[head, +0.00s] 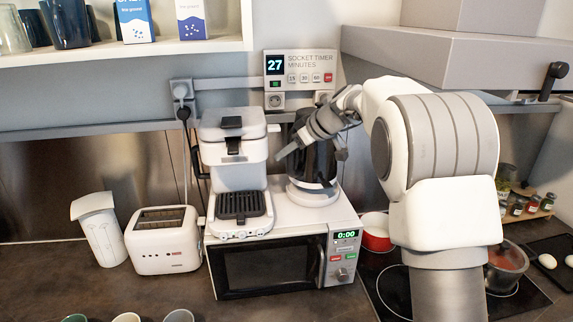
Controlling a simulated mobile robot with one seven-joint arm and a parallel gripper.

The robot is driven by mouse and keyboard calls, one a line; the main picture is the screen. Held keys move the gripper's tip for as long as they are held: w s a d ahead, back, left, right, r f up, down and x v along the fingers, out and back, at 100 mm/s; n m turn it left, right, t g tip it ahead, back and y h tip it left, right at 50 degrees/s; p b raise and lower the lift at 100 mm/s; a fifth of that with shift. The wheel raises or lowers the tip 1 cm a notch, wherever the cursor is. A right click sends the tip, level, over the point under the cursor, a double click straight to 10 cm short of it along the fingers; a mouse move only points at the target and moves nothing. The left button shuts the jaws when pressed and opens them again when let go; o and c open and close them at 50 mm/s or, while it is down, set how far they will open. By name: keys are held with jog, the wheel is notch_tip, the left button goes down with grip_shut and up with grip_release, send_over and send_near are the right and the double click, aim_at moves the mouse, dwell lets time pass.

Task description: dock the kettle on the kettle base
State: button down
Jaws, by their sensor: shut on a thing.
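The kettle (320,160) is dark with a light band near its bottom and stands upright above the microwave, behind my gripper. The kettle base (312,195) is a white round piece on the right part of the microwave top. The kettle is over the base; I cannot tell whether it is seated or slightly above it. The fingertips and the handle are partly hidden by my own wrist.
A white coffee machine (233,150) stands left of the kettle on the microwave (275,262). A socket timer (298,70) hangs behind. A red pot (376,232) sits right of the microwave.

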jog(key=shift+f, duration=1.75)
jog(key=c, duration=1.1)
grip_release()
jog(key=shift+f, duration=0.2)
jog(key=o, duration=0.4)
jog(key=shift+r, duration=0.1)
